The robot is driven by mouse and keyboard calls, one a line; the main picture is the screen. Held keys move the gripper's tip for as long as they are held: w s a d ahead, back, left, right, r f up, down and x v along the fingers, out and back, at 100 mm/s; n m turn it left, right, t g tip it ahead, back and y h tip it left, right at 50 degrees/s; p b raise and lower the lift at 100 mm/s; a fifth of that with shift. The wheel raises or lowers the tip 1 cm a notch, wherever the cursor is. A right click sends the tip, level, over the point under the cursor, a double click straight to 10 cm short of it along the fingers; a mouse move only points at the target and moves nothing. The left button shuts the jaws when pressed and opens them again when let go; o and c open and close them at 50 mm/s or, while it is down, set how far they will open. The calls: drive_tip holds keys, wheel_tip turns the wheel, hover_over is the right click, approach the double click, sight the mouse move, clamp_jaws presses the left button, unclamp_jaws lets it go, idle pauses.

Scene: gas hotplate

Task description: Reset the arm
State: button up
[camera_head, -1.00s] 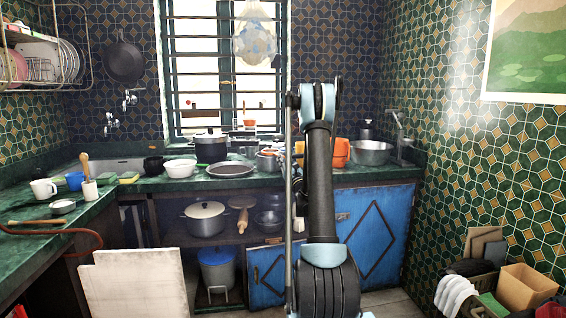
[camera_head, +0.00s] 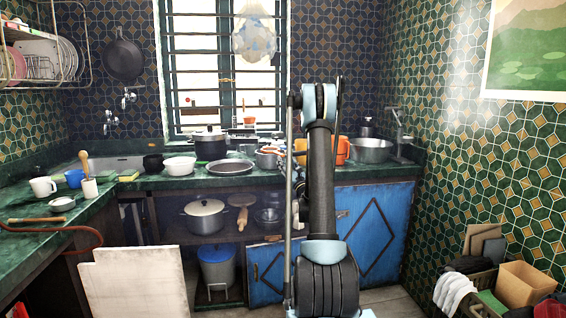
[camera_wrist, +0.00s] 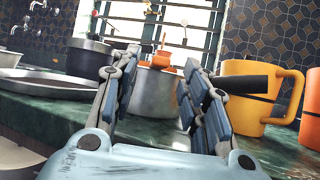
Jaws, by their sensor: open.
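My gripper (camera_wrist: 160,95) shows in the wrist view with its two fingers apart and nothing between them. It points toward the counter. Past its fingers stands a grey metal pot (camera_wrist: 155,92) with orange things above it. An orange mug (camera_wrist: 262,90) stands to the right, and a dark handle lies between it and the right finger. In the head view my arm stands upright at the centre and hides the gripper's fingers.
The green counter (camera_head: 140,183) holds a lidded pot (camera_head: 209,146), a round pan (camera_head: 230,167), a white bowl (camera_head: 180,166) and a metal basin (camera_head: 371,150). Blue cabinet doors (camera_head: 376,235) are below. A white board (camera_head: 133,283) leans at the lower left.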

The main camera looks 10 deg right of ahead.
drive_tip(key=s+a+r+n+g+y, duration=0.3)
drive_tip(key=s+a+n+g+y, duration=0.2)
drive_tip(key=s+a+n+g, duration=0.95)
drive_tip(key=s+a+f+n+g+h, duration=0.1)
drive_tip(key=s+a+f+n+h, duration=0.15)
drive_tip(key=s+n, duration=0.45)
drive_tip(key=s+a+f+n+h, duration=0.1)
drive_tip(key=s+f+n, duration=0.25)
drive_tip(key=s, duration=0.75)
drive_tip(key=s+d+f+n+g+h, duration=0.1)
drive_tip(key=s+d+f+n+h, duration=0.1)
drive_tip(key=s, duration=0.6)
drive_tip(key=s+d+f+n+g+h, duration=0.2)
drive_tip(key=s+d+f+n+h, duration=0.1)
drive_tip(key=s+d, duration=0.4)
drive_tip(key=s+d+f+n+g+h, duration=0.2)
drive_tip(key=s+d+f+h, duration=0.2)
drive_tip(key=s+f, duration=0.2)
drive_tip(key=s, duration=0.2)
drive_tip(key=shift+s+d+n, duration=0.2)
drive_tip(key=shift+s+n, duration=0.1)
